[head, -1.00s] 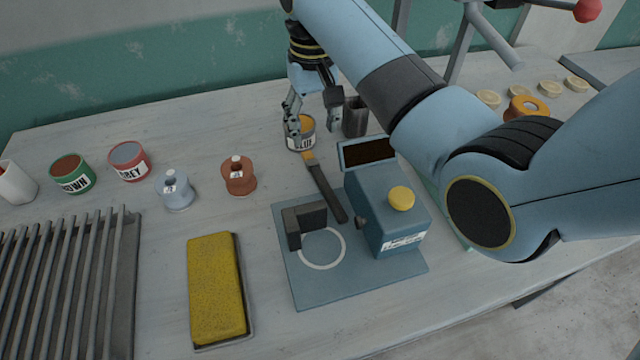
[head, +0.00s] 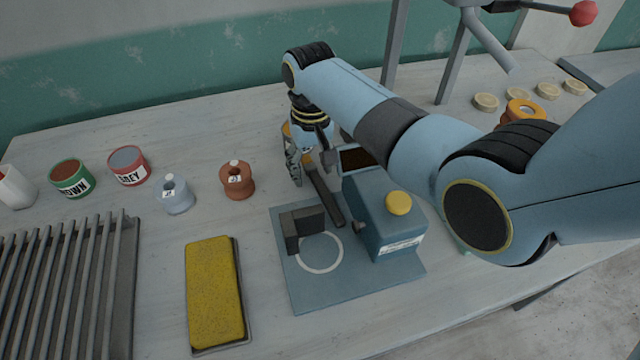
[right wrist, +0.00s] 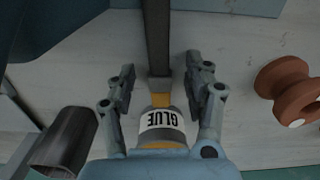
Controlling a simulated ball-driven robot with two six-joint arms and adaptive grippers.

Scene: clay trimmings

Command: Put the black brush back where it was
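The black brush (head: 327,200) has a dark handle and yellow-orange bristles. It lies between the blue machine and its plate's back corner, bristle end toward the glue can (head: 287,131). In the right wrist view the brush (right wrist: 157,42) runs down the middle, its bristles in front of the glue can (right wrist: 160,121); I cannot tell whether they touch. My right gripper (head: 308,175) is over the bristle end. In the right wrist view the gripper's fingers (right wrist: 160,80) stand apart on both sides of the brush, with gaps. My left gripper is not in view.
A blue machine (head: 385,215) with a yellow knob stands close right of the brush. A dark metal cup (right wrist: 64,142) is beside the gripper. An orange-brown spool (head: 237,181), a blue spool (head: 175,195) and a yellow sponge (head: 214,295) are left. Bare table lies between.

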